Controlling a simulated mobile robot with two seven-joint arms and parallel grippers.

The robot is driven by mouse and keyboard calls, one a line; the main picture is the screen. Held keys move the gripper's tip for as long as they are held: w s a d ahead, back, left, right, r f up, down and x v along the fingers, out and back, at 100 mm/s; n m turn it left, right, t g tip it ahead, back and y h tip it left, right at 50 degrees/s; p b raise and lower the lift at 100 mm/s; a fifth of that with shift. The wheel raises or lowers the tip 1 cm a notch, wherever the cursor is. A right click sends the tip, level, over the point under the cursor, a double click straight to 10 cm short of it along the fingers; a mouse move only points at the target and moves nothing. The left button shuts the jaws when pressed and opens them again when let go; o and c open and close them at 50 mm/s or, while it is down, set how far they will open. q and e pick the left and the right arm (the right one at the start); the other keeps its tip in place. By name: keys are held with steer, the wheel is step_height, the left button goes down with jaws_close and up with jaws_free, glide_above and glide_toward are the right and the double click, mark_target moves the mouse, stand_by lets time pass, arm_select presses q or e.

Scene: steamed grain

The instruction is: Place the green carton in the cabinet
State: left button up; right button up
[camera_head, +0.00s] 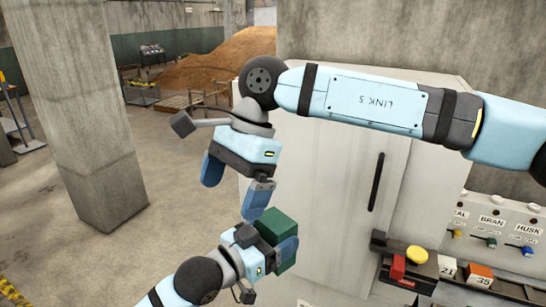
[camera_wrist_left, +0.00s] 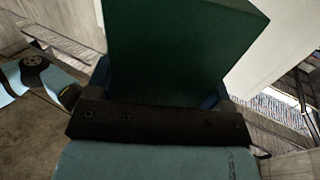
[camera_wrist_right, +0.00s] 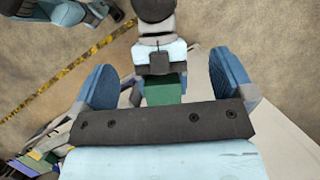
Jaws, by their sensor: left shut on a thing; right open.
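The green carton (camera_head: 276,226) is held by my left gripper (camera_head: 270,240), low in the middle of the head view. In the left wrist view the carton (camera_wrist_left: 180,45) fills the space between the fingers. My right gripper (camera_head: 237,183) is open and empty, just above and to the left of the carton in the head view. In the right wrist view the carton (camera_wrist_right: 165,90) shows beyond the spread fingers, apart from them. The pale cabinet (camera_head: 330,165) stands behind, with a dark vertical handle (camera_head: 376,182) on its door. The door looks closed; its inside is hidden.
A concrete pillar (camera_head: 85,120) stands at left. A grain heap (camera_head: 225,60) lies behind. The floor between pillar and cabinet is mostly clear.

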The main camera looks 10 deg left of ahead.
mark_target(273, 220)
steer(key=w+d+r+t+h, duration=0.2)
steer(key=w+d+t+h, duration=0.15)
steer(key=w+d, duration=0.2)
steer(key=shift+m, duration=0.3)
steer(key=f, duration=1.1)
steer(key=shift+w+a+f, duration=0.1)
steer(key=shift+w+f, duration=0.15)
steer(key=shift+f, duration=0.05)
steer(key=c, duration=1)
arm_select(q)
steer(key=o, duration=1.1)
arm_select(e)
steer(key=shift+r, duration=0.1)
steer(key=shift+c, duration=0.7)
arm_select(q)
steer(key=shift+s, duration=0.1)
